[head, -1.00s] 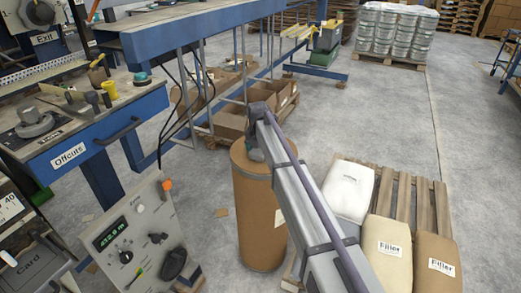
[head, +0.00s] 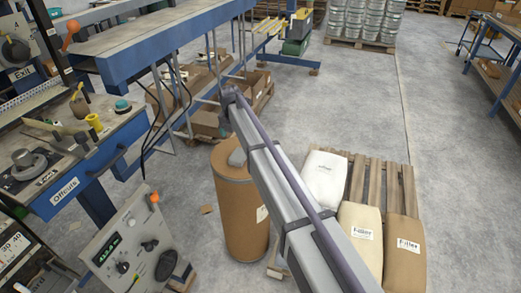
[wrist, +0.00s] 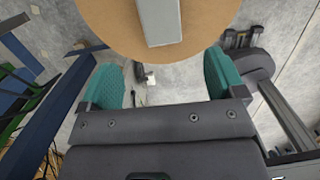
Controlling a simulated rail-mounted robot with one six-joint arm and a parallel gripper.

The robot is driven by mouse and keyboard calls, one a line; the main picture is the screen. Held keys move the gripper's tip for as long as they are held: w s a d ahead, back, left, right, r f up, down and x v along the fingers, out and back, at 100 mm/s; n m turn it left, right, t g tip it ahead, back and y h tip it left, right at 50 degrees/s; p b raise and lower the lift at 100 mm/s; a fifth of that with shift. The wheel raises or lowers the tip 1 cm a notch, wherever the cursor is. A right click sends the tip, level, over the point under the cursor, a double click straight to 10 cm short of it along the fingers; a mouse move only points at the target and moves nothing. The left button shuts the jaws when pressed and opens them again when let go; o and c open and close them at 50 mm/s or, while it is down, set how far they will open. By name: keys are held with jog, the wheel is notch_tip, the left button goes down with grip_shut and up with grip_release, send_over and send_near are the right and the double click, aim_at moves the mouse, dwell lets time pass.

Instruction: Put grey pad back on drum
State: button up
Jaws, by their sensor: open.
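The grey pad (head: 237,157) lies on top of the brown drum (head: 240,205) in the head view, partly behind my arm. In the wrist view the pad (wrist: 160,22) is a pale grey block on the drum's round tan lid (wrist: 105,22), cut off by the top edge. My gripper (wrist: 162,68) is open, with its two teal-padded fingers apart and nothing between them. The pad is beyond the fingertips in the picture, roughly in line with the gap, and apart from them. My gripper cannot be made out in the head view.
Filler sacks (head: 361,238) lie on a wooden pallet (head: 394,180) right of the drum. A control panel (head: 132,245) and the Offcuts bench (head: 70,190) stand at left. Cardboard boxes (head: 205,122) sit under the blue-framed table. Open grey floor lies at right.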

jog(key=s+d+m, duration=1.3)
jog(key=s+m, duration=0.3)
jog(key=s, duration=0.2)
jog(key=s+d+m+g, duration=0.1)
jog(key=s+d+m, duration=1.2)
jog(key=s+m, duration=0.3)
jog(key=shift+s, duration=0.95)
jog(key=shift+d, duration=0.1)
notch_tip(320, 180, up, 4)
jog(key=p, duration=0.4)
jog(key=shift+f, duration=0.15)
jog(key=shift+c, duration=0.4)
